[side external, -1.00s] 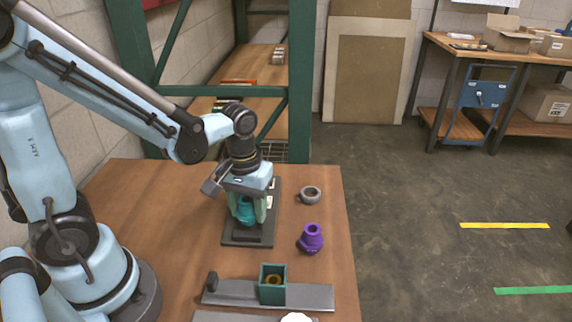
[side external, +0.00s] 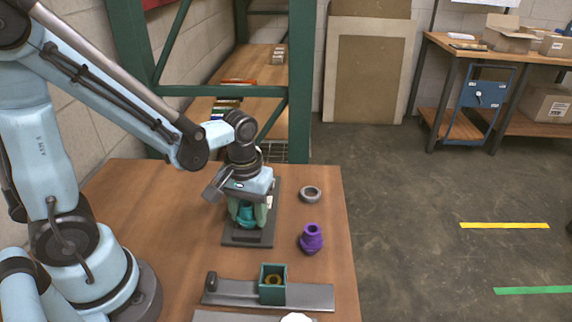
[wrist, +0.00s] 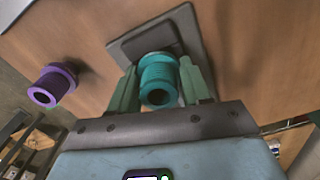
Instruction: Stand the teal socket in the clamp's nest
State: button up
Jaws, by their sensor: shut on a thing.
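The teal socket (side external: 246,215) is between the fingers of my gripper (side external: 248,210), which is shut on it. It looks upright, low over a dark grey plate (side external: 240,238). The wrist view shows the socket (wrist: 159,80) with its open, threaded end toward the camera and a finger on each side. A raised pad of the plate (wrist: 145,40) shows behind it. Whether the socket's lower end touches the plate is hidden. A teal square box (side external: 272,285) with a brassy ring inside stands on a grey base with a knob. I cannot tell which fixture is the clamp.
A purple socket (side external: 311,239) stands on the table right of the plate, and also shows in the wrist view (wrist: 52,86). A grey ring (side external: 311,194) lies behind it. A green rack post (side external: 298,80) rises beyond the table.

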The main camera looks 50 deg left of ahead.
jog(key=shift+w+f, duration=0.1)
jog(key=shift+f, duration=0.25)
dwell(0.5)
jog(key=o, duration=1.1)
jog(key=shift+o, duration=0.6)
jog(key=shift+r, duration=0.35)
jog(key=r+m+t, duration=0.2)
jog(key=r, duration=0.1)
jog(key=r+m+t, duration=0.2)
jog(key=r, duration=0.2)
jog(key=r+m+t, duration=0.2)
jog(key=r+t, duration=0.1)
jog(key=r, duration=0.1)
jog(key=shift+w+a, duration=0.15)
jog(key=shift+a, duration=0.15)
